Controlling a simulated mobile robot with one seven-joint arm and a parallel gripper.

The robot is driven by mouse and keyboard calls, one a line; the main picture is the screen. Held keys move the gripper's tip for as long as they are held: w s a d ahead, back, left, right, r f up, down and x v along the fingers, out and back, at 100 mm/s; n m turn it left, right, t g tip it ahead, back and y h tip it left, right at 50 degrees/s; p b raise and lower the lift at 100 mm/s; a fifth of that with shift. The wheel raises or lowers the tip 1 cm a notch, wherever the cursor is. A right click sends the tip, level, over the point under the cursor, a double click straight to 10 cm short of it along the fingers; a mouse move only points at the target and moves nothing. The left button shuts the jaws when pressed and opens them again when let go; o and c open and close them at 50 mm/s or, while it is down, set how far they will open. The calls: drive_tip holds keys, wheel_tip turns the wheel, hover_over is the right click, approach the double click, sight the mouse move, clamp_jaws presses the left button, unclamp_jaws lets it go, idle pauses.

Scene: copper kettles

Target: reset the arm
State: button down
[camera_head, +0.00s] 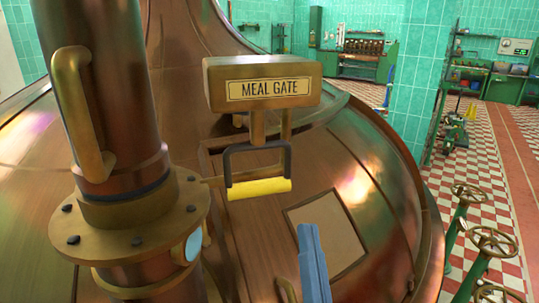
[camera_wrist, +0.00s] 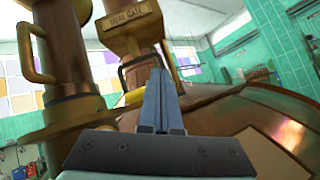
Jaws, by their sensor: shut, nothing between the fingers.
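My gripper (camera_head: 308,232) rises from the bottom of the head view, its blue fingers pointing up in front of the copper kettle (camera_head: 165,40). In the wrist view the two fingers (camera_wrist: 160,76) lie side by side, shut and with nothing between them. The brass box marked MEAL GATE (camera_head: 262,83) stands above and beyond the fingers. Below it hangs a dark bracket with a yellow grip (camera_head: 258,188), up and left of my fingertips in the head view and apart from them. The yellow grip also shows partly in the wrist view (camera_wrist: 132,96).
A thick copper pipe (camera_head: 105,100) with a brass handle (camera_head: 80,115) and bolted flange (camera_head: 130,215) stands at left. A rectangular panel (camera_head: 328,232) lies on the kettle behind the fingers. Valve handwheels (camera_head: 492,242) stand at lower right, beside a red-and-white checked floor (camera_head: 470,165).

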wheel_tip(320, 180, up, 19)
drive_tip(key=s+d+m+t+h, duration=0.15)
drive_tip(key=m+h, duration=0.65)
drive_tip(key=m, duration=1.4)
drive_tip(key=s+a+r+m+y, duration=0.5)
drive_tip(key=a+r+m, duration=0.2)
drive_tip(key=r+m, duration=0.2)
drive_tip(key=shift+r+t, duration=0.15)
drive_tip(key=shift+t, duration=0.2)
